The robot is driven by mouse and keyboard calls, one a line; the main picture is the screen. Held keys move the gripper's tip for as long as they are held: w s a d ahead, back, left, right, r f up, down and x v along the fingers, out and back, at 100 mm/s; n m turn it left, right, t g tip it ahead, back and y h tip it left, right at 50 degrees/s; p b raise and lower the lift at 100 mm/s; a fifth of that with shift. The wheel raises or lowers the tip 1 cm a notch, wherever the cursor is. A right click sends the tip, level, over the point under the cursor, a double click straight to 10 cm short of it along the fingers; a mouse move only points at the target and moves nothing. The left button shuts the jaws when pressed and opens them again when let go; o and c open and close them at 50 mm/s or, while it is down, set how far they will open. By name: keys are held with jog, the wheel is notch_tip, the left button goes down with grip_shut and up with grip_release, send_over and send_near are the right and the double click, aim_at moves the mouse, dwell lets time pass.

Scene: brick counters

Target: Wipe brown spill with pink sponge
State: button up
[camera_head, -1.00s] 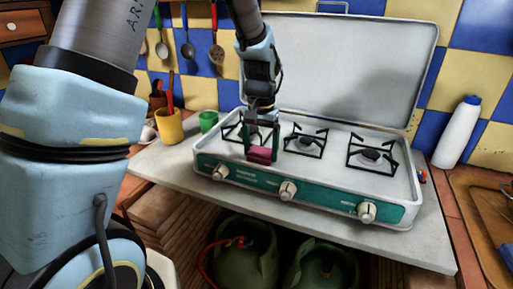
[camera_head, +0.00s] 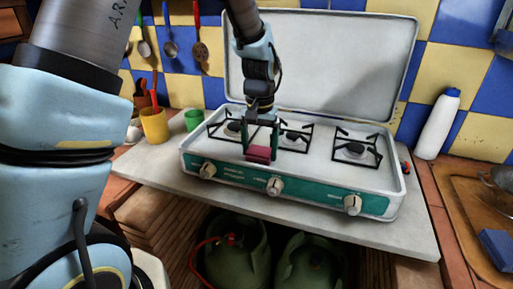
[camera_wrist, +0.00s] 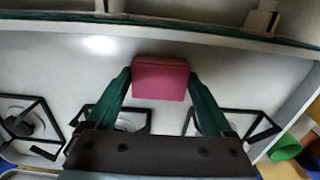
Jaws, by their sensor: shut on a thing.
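My gripper (camera_head: 261,146) is shut on a pink sponge (camera_head: 257,154), above the front part of the white stove top (camera_head: 320,168), between the left and middle burners. In the wrist view the sponge (camera_wrist: 160,78) sits between my two green fingertips, with the pale stove surface around it. I cannot tell whether the sponge touches that surface. No brown spill is clearly visible in either view; the sponge and gripper hide part of the stove top.
Black pan supports, such as the right one (camera_head: 357,150), stand up from the stove. Its open lid (camera_head: 320,65) rises behind. A yellow cup (camera_head: 154,125) and green cup (camera_head: 193,120) stand left; a white bottle (camera_head: 437,125) stands right. The grey counter's front edge (camera_head: 300,225) is clear.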

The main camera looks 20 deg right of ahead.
jog(key=shift+w+a, duration=1)
jog(key=shift+a, duration=0.1)
jog(key=shift+r+p, duration=0.15)
jog(key=shift+p, duration=0.2)
jog(key=shift+r+p, duration=1.9)
jog(key=shift+r, duration=0.55)
